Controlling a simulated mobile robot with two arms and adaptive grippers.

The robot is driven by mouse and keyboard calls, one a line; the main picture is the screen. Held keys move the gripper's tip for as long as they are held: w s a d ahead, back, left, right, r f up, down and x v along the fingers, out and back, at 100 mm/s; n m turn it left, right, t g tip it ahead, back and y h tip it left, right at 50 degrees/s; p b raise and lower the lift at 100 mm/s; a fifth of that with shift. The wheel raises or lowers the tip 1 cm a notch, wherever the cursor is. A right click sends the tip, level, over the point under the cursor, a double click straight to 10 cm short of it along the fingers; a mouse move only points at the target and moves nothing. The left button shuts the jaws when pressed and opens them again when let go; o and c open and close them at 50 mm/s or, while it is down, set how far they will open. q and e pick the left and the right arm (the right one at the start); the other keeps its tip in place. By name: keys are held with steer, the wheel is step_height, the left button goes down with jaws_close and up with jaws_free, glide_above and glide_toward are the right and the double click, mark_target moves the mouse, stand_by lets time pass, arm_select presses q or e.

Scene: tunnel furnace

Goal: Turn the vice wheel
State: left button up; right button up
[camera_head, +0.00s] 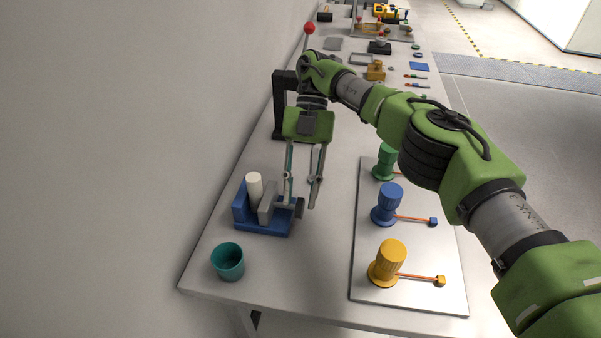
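A small blue vice (264,228) stands near the left edge of the table. A white cylinder (255,187) stands upright between its blue back wall and its grey sliding jaw (268,208). The dark vice wheel (300,207) is on the vice's right side. My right gripper (300,205) points down with its two fingers apart, one on each side of the wheel in this view. I cannot tell whether either finger touches the wheel. My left gripper is not in view.
A teal cup (228,262) stands in front of the vice. To the right, a pale board (408,290) carries green, blue and yellow knobs (387,262) with orange pointers. A dark frame (281,108) stands behind the gripper. Several small items fill the far table.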

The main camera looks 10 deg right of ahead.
mark_target(301, 199)
steer(key=shift+r, duration=3.45)
